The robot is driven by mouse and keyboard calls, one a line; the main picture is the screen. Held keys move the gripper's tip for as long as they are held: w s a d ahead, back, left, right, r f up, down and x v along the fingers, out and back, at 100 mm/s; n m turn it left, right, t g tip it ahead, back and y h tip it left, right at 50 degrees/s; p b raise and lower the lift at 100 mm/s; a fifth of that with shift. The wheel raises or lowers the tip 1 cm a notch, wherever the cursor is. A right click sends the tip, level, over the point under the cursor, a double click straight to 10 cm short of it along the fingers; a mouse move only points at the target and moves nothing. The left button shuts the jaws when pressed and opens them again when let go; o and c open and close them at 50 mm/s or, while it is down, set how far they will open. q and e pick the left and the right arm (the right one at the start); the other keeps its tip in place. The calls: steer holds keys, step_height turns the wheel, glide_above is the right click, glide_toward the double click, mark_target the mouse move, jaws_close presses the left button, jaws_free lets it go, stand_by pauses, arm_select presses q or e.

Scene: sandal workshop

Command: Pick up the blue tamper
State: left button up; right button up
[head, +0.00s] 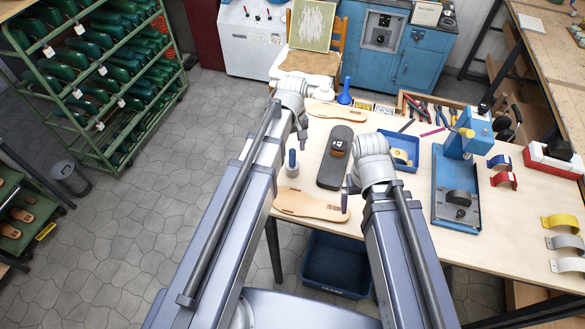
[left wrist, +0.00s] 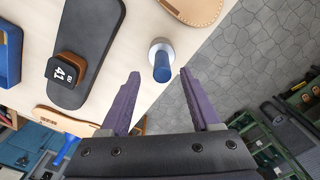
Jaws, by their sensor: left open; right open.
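The blue tamper (head: 292,163), a blue handle on a pale metal base, stands upright near the table's left edge. In the left wrist view the blue tamper (left wrist: 162,66) is seen from above, its handle top between the tips of the open fingers. My left gripper (head: 302,143) is open and empty, close to the tamper; contact cannot be told. My left gripper's purple fingers (left wrist: 159,76) show clearly in the wrist view. My right gripper (head: 346,195) is open, above the table near the front tan sole.
A tan sole (head: 310,204) and a dark board (head: 330,170) carrying a brown block marked 41 (left wrist: 66,70) lie beside the tamper. A blue funnel-like item (head: 345,91) stands farther back. A blue press (head: 455,195) stands right. A blue bin (head: 337,262) is below the table edge.

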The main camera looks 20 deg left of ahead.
mark_target(292, 158)
arm_select(q)
steer(key=shift+s+f+b, duration=0.15)
steer(key=shift+f+b, duration=1.2)
steer(key=shift+s+f+b, duration=0.1)
steer(key=shift+f+b, duration=1.2)
arm_select(e)
steer(key=shift+f, duration=2.6)
arm_select(q)
steer(key=shift+r, duration=0.1)
arm_select(e)
steer(key=shift+r, duration=0.1)
arm_select(q)
jaws_close()
